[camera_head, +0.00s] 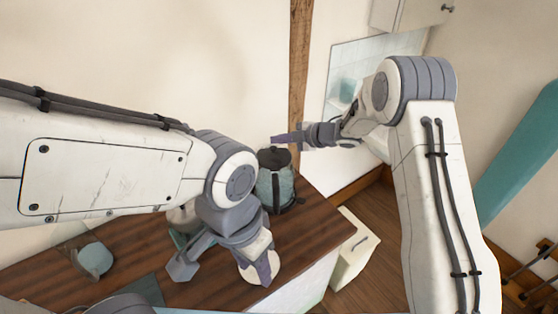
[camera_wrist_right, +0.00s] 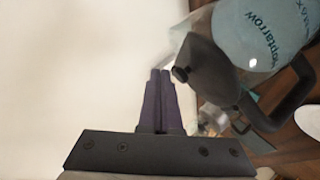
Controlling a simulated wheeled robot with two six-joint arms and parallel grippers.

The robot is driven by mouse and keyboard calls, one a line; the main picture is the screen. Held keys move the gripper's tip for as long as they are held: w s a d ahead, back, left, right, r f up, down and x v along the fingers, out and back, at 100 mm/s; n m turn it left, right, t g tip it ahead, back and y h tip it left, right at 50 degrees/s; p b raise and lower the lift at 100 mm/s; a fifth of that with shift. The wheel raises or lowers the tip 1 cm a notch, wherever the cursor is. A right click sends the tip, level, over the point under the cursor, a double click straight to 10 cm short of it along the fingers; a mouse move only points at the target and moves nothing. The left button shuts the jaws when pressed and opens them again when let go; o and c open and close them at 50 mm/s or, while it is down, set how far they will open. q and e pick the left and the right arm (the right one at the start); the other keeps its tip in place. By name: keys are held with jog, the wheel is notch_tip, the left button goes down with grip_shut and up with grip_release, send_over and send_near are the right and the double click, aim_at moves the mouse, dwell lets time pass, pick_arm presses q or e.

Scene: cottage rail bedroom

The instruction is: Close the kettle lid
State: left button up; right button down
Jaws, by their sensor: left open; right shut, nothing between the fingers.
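The kettle (camera_head: 276,190), pale blue-green with a dark top, stands on the wooden counter beyond my left gripper. Its dark lid (camera_head: 274,158) is at the top; its exact angle is unclear in the head view. In the right wrist view the kettle body (camera_wrist_right: 265,30) carries dark lettering, with a black handle (camera_wrist_right: 290,105) and a dark part with a small knob (camera_wrist_right: 207,70) jutting towards my fingers. My right gripper (camera_head: 284,139) is shut and empty, just above the lid; its fingers (camera_wrist_right: 158,98) appear apart from the kettle. My left gripper (camera_head: 223,272) is open and empty over the counter, nearer than the kettle.
The wooden counter (camera_head: 320,218) ends just right of the kettle. A teal object (camera_head: 95,259) lies at the counter's left. A pale rounded object (camera_head: 183,218) is partly hidden behind my left arm. A white cabinet (camera_head: 352,250) stands beyond the counter's right edge. The wall rises close behind.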

jog(key=shift+d, duration=0.3)
jog(key=shift+s+f, duration=0.1)
